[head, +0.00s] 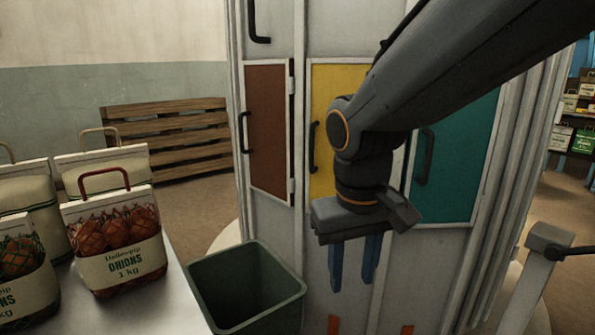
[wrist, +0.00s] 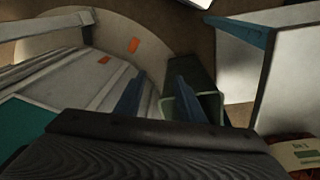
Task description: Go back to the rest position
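My gripper (head: 354,264) hangs pointing down in the middle of the head view, in front of a cabinet with coloured doors. Its two blue fingers are spread apart with nothing between them. In the wrist view the fingers (wrist: 158,100) also stand apart and empty. No sack touches the gripper. A sack of onions (head: 124,258) with a red handle stands upright on the white table (head: 165,308) at the left, well apart from my gripper.
A dark green bin (head: 288,300), seemingly empty, stands between table and cabinet. More sacks (head: 18,270) stand on the table. The cabinet (head: 340,85) has brown, yellow and teal doors, all looking closed. A wooden pallet (head: 175,140) leans at the back wall. Stocked shelves (head: 572,125) are far right.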

